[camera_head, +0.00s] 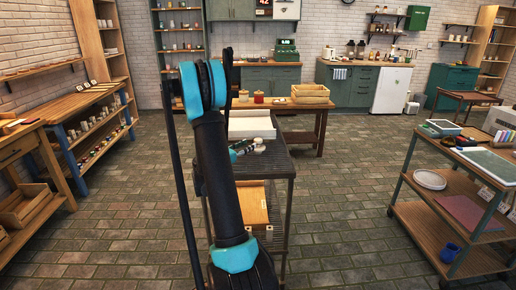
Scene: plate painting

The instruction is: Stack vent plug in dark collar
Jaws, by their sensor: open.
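I cannot make out the vent plug or the dark collar in the head view. Small dark, teal and white-ended items (246,148) lie on the dark narrow table (277,165) in front of me, partly hidden by my arm. They are too small to name. My arm stands upright across the middle of the view, and I cannot pick out my gripper or its fingers.
A white slab (251,124) and a wooden board (253,203) are at the narrow table. A trolley (438,228) is at right, a workbench (80,104) at left. Brick floor (340,215) between is clear.

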